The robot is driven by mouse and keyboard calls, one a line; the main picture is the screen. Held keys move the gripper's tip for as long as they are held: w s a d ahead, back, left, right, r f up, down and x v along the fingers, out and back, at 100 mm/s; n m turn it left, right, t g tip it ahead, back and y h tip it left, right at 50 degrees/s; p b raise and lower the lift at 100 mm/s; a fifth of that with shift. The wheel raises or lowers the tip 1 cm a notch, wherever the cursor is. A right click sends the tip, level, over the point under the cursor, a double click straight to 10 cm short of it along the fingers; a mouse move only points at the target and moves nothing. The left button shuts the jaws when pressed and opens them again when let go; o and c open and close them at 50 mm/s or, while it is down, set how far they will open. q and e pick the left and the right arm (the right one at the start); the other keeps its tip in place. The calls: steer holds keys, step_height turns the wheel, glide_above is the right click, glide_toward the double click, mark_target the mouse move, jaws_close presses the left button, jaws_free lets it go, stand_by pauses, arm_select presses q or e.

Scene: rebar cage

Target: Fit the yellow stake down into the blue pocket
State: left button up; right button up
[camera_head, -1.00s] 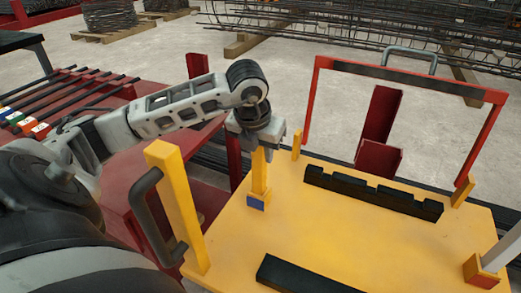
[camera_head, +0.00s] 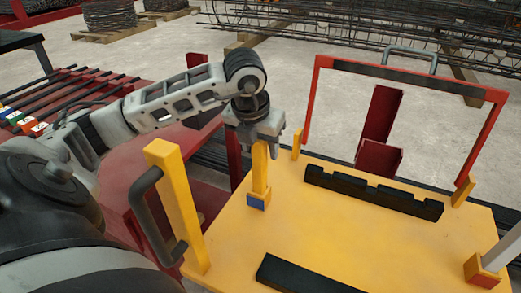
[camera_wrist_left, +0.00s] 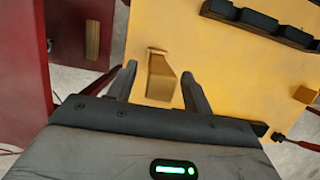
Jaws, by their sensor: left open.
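The yellow stake (camera_head: 260,168) stands upright in the blue pocket (camera_head: 258,201) at the left corner of the yellow table. Its lower end is hidden inside the pocket. My left gripper (camera_head: 259,143) is right above the stake, pointing down, with its fingers around the stake's top. In the left wrist view the stake (camera_wrist_left: 160,76) shows end-on between the two spread fingers of my gripper (camera_wrist_left: 158,82), with gaps on both sides. The blue pocket is hidden in that view. My right gripper is not in view.
The yellow table (camera_head: 290,235) carries black notched bars (camera_head: 372,192). A red frame (camera_head: 405,80) rises at its back, and a pale post (camera_head: 504,250) stands in a red pocket (camera_head: 480,272) at the right. A yellow post with a black handle (camera_head: 178,208) stands near my left arm.

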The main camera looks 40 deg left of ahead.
arm_select(q)
steer(key=p+v, duration=0.2)
steer(key=v, duration=1.1)
steer(key=shift+r, duration=0.2)
